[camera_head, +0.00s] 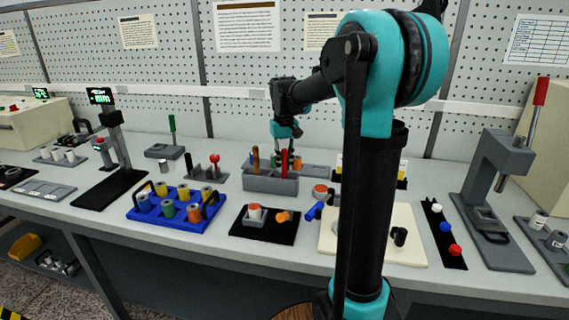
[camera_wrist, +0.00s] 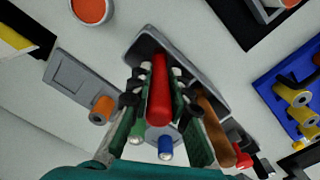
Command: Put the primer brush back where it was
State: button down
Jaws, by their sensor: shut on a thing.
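The primer brush, seen as a thick red handle (camera_wrist: 159,88), is between the fingers of my gripper (camera_wrist: 160,78) in the wrist view. My gripper (camera_head: 287,150) is shut on it. In the head view the red handle (camera_head: 285,164) stands about upright at the grey holder (camera_head: 270,184), towards its right end. Its lower end is hidden, so I cannot tell whether it touches the holder's floor. The holder (camera_wrist: 143,47) also shows beneath the fingers in the wrist view. A brown handle (camera_head: 255,158) stands at the holder's left part.
A blue tray (camera_head: 150,217) with several spools is at the front left. A black mat (camera_head: 245,233) with a small grey block lies in front of the holder. A cream board (camera_head: 415,250) lies to the right. A grey stand with a red handle (camera_head: 214,160) is left of the holder.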

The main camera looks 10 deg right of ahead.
jog(key=c, duration=1.4)
grip_release()
jog(key=shift+r, duration=0.1)
notch_tip(320, 180, up, 12)
jog(key=shift+r, duration=0.1)
